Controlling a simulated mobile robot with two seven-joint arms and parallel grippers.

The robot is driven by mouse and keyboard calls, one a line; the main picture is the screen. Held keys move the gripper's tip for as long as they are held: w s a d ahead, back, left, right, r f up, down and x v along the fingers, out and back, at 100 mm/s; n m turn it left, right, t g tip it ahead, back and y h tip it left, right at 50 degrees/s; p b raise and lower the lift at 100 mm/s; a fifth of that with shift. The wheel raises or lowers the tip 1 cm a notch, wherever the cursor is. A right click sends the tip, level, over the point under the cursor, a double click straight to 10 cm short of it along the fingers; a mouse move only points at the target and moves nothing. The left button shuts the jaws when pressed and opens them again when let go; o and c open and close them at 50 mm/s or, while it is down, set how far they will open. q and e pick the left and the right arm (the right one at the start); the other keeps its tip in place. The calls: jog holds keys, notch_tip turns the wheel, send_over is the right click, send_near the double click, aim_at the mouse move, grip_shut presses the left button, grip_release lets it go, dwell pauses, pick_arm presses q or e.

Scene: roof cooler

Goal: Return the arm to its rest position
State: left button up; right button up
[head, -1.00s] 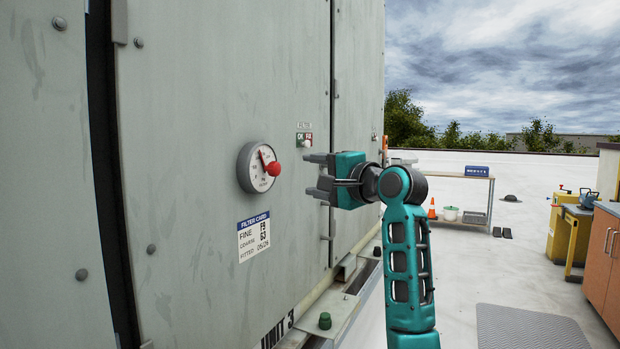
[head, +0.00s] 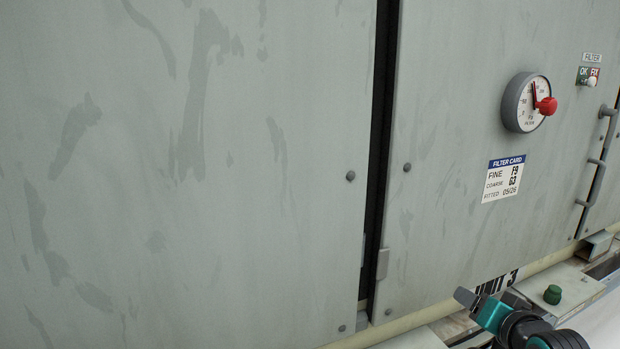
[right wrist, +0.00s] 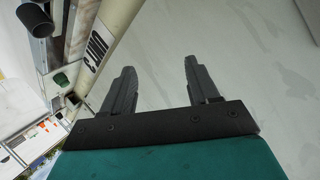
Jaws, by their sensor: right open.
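My right gripper (head: 474,299) is low at the lower right of the head view, in front of the base of the grey cooler cabinet (head: 250,150). Only its teal body, a dark finger and the black wrist joint show there; the rest of the arm is cut off by the lower edge. In the right wrist view its two dark fingers (right wrist: 160,85) stand wide apart with nothing between them. My left gripper is not in view.
The cabinet door carries a round gauge (head: 524,103) with a red knob, a filter card (head: 503,178) and a handle (head: 597,170). A green cap (head: 552,294) sits on the base ledge near my right gripper.

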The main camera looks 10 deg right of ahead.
jog(key=s+a+f+n+g+y, duration=0.2)
jog(key=s+a+f+n, duration=0.7)
jog(key=s+a+f, duration=1)
jog(key=shift+s+f+n+g+y, duration=0.2)
jog(key=shift+s+n+g+y, duration=0.15)
jog(key=shift+s+y, duration=0.35)
jog(key=shift+a, duration=0.1)
jog(key=shift+c, duration=0.3)
